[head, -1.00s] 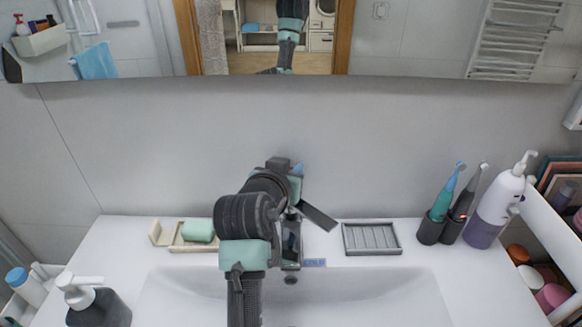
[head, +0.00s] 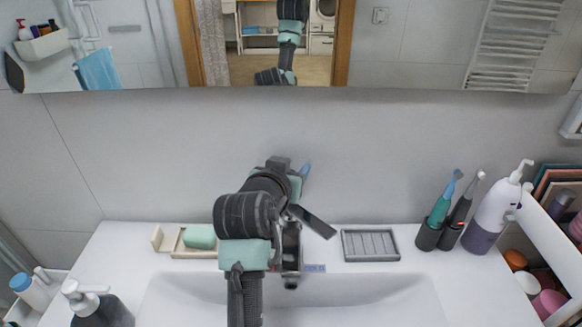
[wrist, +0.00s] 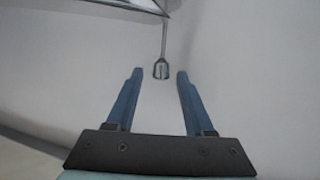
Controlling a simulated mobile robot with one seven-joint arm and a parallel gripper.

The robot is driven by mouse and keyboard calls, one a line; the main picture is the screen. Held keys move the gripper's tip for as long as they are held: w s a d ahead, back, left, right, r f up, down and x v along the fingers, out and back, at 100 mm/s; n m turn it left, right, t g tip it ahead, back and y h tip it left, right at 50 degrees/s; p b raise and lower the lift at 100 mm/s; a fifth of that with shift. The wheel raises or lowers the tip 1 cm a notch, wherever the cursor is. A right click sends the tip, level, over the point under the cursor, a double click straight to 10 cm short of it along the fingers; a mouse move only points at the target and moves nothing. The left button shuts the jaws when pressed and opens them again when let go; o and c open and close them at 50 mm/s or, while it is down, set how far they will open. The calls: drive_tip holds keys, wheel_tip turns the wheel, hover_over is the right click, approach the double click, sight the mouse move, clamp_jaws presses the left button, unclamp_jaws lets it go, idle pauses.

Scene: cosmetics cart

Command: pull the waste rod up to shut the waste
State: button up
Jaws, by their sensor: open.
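The waste rod (wrist: 164,40) is a thin upright rod with a small metal knob (wrist: 161,69) at its lower end in the wrist view. My gripper (wrist: 160,74) is open, its two blue fingers on either side of the knob with gaps on both sides; it holds nothing. In the head view one blue fingertip (head: 306,170) shows behind the tap, and my arm hides the rest of the gripper and the rod. The tap (head: 291,250) is dark metal with a flat lever (head: 313,222), partly covered by my arm. The drain is not visible.
The white basin (head: 380,292) lies in front of the tap. A green soap (head: 200,237) on a dish is left, an empty grey dish (head: 370,245) right. Toothbrush cups (head: 428,238) and a pump bottle (head: 490,222) stand further right. The wall is close behind.

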drive_tip(key=shift+s, duration=0.1)
drive_tip(key=b+v, duration=0.1)
drive_tip(key=v, duration=1.2)
drive_tip(key=shift+r, duration=0.15)
